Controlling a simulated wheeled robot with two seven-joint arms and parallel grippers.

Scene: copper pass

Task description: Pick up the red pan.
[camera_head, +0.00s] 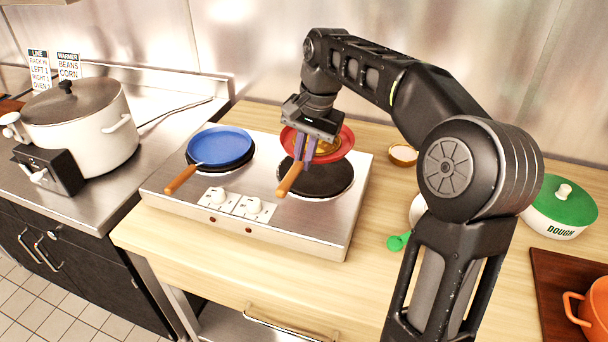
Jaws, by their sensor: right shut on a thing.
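The red pan (343,148) is over the right burner (322,182) of the two-burner hotplate (246,223), and appears raised above it. Its wooden handle (289,180) points toward the front left. My right gripper (305,160) comes down from above and is shut on the red pan at its handle. The gripper hides part of the pan; something yellowish shows inside it. My left gripper is not in view.
A blue pan (220,146) sits on the left burner, its handle toward the front. A large white pot (80,125) stands on the steel counter at left. A small bowl (403,154), a green-lidded pot (562,207) and an orange pot (597,305) are at right.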

